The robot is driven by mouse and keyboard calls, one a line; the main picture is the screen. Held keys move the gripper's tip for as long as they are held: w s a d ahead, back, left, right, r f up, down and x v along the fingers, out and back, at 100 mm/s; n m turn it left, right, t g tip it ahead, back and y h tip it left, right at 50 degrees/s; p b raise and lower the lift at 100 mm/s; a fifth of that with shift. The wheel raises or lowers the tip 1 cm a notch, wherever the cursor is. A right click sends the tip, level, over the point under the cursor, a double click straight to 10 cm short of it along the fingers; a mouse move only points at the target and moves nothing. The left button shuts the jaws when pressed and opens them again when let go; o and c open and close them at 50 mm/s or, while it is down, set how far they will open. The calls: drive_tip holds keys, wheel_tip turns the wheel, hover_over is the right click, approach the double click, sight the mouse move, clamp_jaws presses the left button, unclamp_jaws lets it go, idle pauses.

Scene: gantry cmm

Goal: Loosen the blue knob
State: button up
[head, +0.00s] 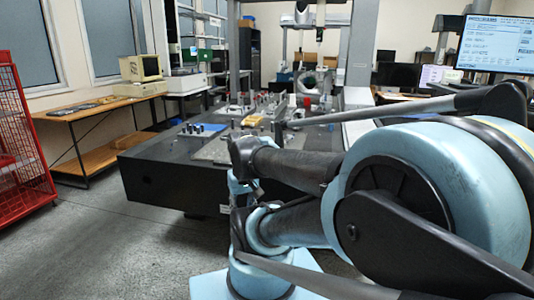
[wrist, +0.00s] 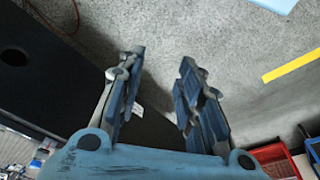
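I cannot make out the blue knob in either view. In the head view, a dark measuring table (head: 150,176) carries several small posts and fixtures, too small to tell apart. A flat blue patch (head: 212,127) lies on its top. My gripper (wrist: 161,56) is open and empty in the wrist view, its two fingers apart over grey floor. The dark side of the table, with a round hole, shows at the left of that view. In the head view my arm covers the table's right front part, and I cannot clearly pick out the gripper there.
A red wire rack (head: 22,140) stands at the left. A wooden bench (head: 95,108) with an old beige monitor (head: 141,68) runs along the wall. Floor (head: 110,245) is clear in front of the table. The wrist view shows a yellow floor stripe (wrist: 291,65) and a red bin (wrist: 273,153).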

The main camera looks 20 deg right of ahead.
drive_tip(key=shift+w+d, duration=0.15)
drive_tip(key=shift+w, duration=0.05)
drive_tip(key=shift+o, duration=0.9)
drive_tip(key=shift+s+r, duration=0.15)
drive_tip(key=w+d+r+m+g, duration=0.1)
drive_tip(key=w+d+r+m, duration=0.2)
drive_tip(key=w+d+r, duration=0.35)
drive_tip(key=w+d+r+m, duration=0.2)
drive_tip(key=w+d+r, duration=0.1)
drive_tip(key=w+r, duration=0.55)
drive_tip(key=w+d+r+m+g, duration=0.1)
drive_tip(key=w+d+r+m, duration=0.3)
drive_tip(key=w, duration=0.6)
drive_tip(key=w+d+r+m, duration=0.1)
drive_tip(key=w+d, duration=0.6)
drive_tip(key=d, duration=0.2)
wheel_tip(320, 180, down, 16)
drive_tip(key=shift+a+f, duration=0.15)
drive_tip(key=shift+f, duration=0.05)
clamp_jaws()
